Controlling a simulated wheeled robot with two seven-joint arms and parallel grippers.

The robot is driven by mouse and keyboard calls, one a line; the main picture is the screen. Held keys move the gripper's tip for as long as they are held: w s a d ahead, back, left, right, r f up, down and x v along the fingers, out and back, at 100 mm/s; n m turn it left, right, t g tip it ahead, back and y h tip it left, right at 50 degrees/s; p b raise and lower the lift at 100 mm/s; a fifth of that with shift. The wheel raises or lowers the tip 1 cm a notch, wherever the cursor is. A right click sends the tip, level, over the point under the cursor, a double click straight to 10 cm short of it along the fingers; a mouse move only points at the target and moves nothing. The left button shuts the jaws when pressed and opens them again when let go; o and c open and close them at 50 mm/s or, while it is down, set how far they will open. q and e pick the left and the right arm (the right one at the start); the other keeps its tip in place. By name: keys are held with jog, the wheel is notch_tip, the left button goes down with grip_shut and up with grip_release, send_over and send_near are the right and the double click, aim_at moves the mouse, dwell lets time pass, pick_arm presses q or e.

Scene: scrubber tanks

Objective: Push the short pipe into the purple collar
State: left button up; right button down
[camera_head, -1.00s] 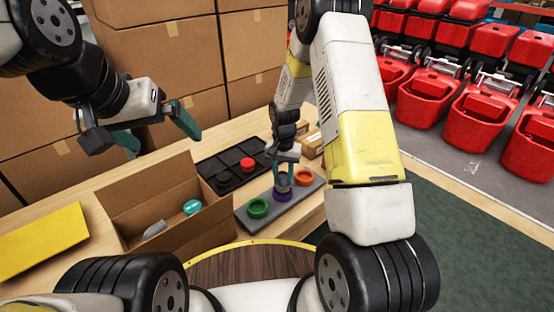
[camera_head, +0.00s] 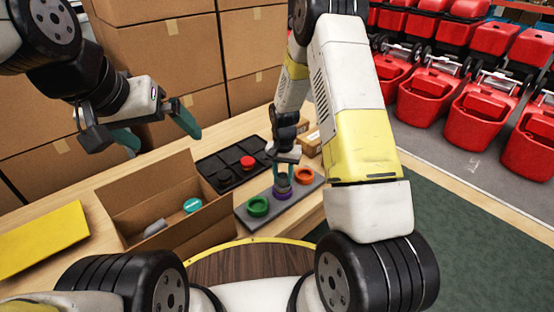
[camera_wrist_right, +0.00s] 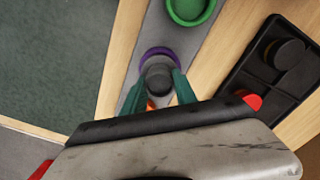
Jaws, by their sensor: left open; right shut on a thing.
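The purple collar (camera_head: 281,195) sits on a grey strip (camera_head: 244,220) between a green and an orange collar. My right gripper (camera_head: 283,182) points down over it, shut on a short grey pipe (camera_wrist_right: 158,76). In the right wrist view, the purple collar (camera_wrist_right: 159,53) shows as an arc around the pipe's far end, between my fingertips (camera_wrist_right: 158,88). The pipe stands roughly upright in line with the collar; how deep it sits is hidden. My left gripper (camera_head: 158,128) is open and empty, raised at the left above the box.
A green collar (camera_head: 258,206) and an orange collar (camera_head: 304,175) flank the purple one. A black tray (camera_head: 215,164) with red and black round pieces lies behind. An open cardboard box (camera_head: 128,203) holds a teal piece and a grey piece. A yellow panel (camera_head: 40,242) lies at left.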

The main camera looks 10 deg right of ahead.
jog(key=shift+f, duration=0.55)
dwell(0.5)
grip_release()
dwell(0.6)
dwell(0.4)
jog(key=shift+r, duration=3.55)
